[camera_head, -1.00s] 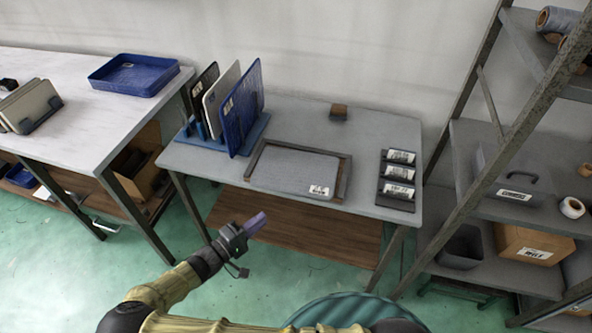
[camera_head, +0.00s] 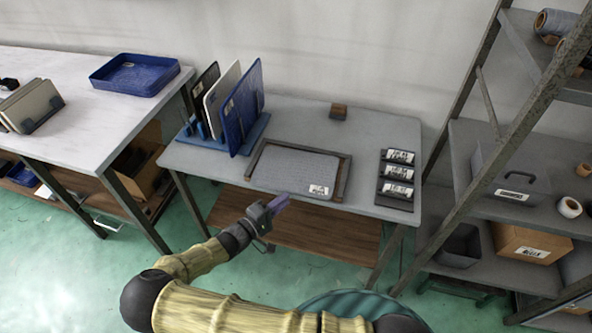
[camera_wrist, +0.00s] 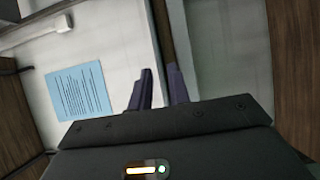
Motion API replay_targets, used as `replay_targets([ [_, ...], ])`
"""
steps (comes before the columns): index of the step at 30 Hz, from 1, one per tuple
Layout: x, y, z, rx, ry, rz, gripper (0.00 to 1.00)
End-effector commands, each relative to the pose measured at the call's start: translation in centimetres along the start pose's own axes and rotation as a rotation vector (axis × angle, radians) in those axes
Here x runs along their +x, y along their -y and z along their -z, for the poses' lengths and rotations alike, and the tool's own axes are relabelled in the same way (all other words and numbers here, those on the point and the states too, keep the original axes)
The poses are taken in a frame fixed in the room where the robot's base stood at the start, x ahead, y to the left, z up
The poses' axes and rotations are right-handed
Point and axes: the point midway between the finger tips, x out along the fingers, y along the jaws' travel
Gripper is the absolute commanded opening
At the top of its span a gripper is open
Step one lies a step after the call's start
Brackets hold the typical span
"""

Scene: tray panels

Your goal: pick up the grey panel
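A grey panel (camera_head: 296,167) with a white label at its lower right corner lies flat inside a dark brown three-sided frame (camera_head: 344,180) on the grey table. My gripper (camera_head: 280,203) is in front of the table's front edge, apart from the panel and a little below it in the picture. In the wrist view, the two purple fingers (camera_wrist: 160,88) stand apart with an empty gap between them. The grey panel cannot be made out in the wrist view.
A blue rack (camera_head: 246,133) left of the frame holds upright black, off-white and blue (camera_head: 240,108) panels. Black labelled holders (camera_head: 395,189) lie at the right; a brown block (camera_head: 339,111) stands behind. A metal shelf unit (camera_head: 497,205) stands right of the table (camera_head: 373,125).

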Motion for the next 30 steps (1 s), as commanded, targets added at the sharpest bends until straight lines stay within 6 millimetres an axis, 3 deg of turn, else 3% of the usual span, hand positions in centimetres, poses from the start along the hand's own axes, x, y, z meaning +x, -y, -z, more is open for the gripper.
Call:
replay_targets([
  [3, 2.0, -0.3, 0.1, -0.002, 0.003, -0.001, 0.18],
  [7, 3.3, -0.2, 0.1, -0.001, 0.001, -0.001, 0.18],
  [23, 3.4, -0.1, 0.2, -0.001, 0.000, 0.000, 0.18],
  [27, 3.4, -0.1, 0.2, -0.001, 0.000, 0.000, 0.00],
  [30, 3.4, -0.1, 0.1, -0.001, 0.000, 0.000, 0.00],
])
